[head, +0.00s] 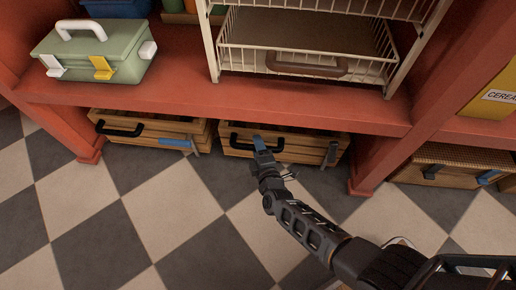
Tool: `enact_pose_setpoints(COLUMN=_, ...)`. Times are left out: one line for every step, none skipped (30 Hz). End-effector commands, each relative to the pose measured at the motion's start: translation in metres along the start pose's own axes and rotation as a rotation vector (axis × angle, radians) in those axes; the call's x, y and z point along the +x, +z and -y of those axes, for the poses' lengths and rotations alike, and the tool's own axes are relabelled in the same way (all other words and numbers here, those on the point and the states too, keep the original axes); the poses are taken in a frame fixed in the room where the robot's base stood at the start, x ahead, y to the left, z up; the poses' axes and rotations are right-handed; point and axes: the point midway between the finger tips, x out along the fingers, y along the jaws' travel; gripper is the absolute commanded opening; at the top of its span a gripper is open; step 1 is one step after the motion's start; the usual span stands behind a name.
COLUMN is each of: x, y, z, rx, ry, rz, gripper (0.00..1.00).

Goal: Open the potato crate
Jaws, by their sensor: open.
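Two wooden crates sit side by side under the red shelf, a left crate (150,132) and a middle crate (300,150). A third wooden crate (440,175) is at the far right. No label shows, so I cannot tell by sight which one holds potatoes. My gripper (261,144) is open at the front of the middle crate, at its black handle (238,147). It hides part of that handle; I cannot tell whether it touches it. The crate sits under the shelf, its contents mostly in shadow.
Red uprights stand at both sides of the two crates. Above, the red shelf (180,98) bears a green toolbox (95,55) and a white wire rack (300,62). A yellow cereal box (492,95) is at right. The checkered floor (150,215) in front is clear.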

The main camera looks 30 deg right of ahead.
Motion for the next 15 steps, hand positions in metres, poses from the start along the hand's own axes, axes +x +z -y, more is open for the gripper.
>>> enact_pose_setpoints(x=-0.0002, y=0.0, z=-0.0002, rx=0.0, ry=0.0, rz=0.0, gripper=0.51)
enact_pose_setpoints(x=-0.0003, y=0.0, z=-0.0002, rx=0.0, ry=0.0, rz=0.0, gripper=0.51)
enact_pose_setpoints(x=-0.0003, y=0.0, z=-0.0002, rx=0.0, ry=0.0, rz=0.0, gripper=0.51)
enact_pose_setpoints(x=-0.0003, y=0.0, z=-0.0002, rx=0.0, ry=0.0, rz=0.0, gripper=0.5)
enact_pose_setpoints(x=-0.0004, y=0.0, z=-0.0001, rx=0.0, ry=0.0, rz=0.0, gripper=0.47)
enact_pose_setpoints(x=-0.0004, y=0.0, z=-0.0001, rx=0.0, ry=0.0, rz=0.0, gripper=0.43)
enact_pose_setpoints(x=-0.0004, y=0.0, z=-0.0001, rx=0.0, ry=0.0, rz=0.0, gripper=0.4)
enact_pose_setpoints(x=-0.0005, y=0.0, z=-0.0001, rx=0.0, ry=0.0, rz=0.0, gripper=0.37)
enact_pose_setpoints(x=-0.0005, y=0.0, z=-0.0001, rx=0.0, ry=0.0, rz=0.0, gripper=0.33)
enact_pose_setpoints(x=-0.0005, y=0.0, z=-0.0001, rx=0.0, ry=0.0, rz=0.0, gripper=0.31)
enact_pose_setpoints(x=-0.0005, y=0.0, z=-0.0001, rx=0.0, ry=0.0, rz=0.0, gripper=0.28)
enact_pose_setpoints(x=-0.0005, y=0.0, z=-0.0001, rx=0.0, ry=0.0, rz=0.0, gripper=0.24)
enact_pose_setpoints(x=-0.0006, y=0.0, z=0.0, rx=0.0, ry=0.0, rz=0.0, gripper=0.21)
enact_pose_setpoints(x=-0.0006, y=0.0, z=0.0, rx=0.0, ry=0.0, rz=0.0, gripper=0.18)
enact_pose_setpoints(x=-0.0006, y=0.0, z=0.0, rx=0.0, ry=0.0, rz=0.0, gripper=0.14)
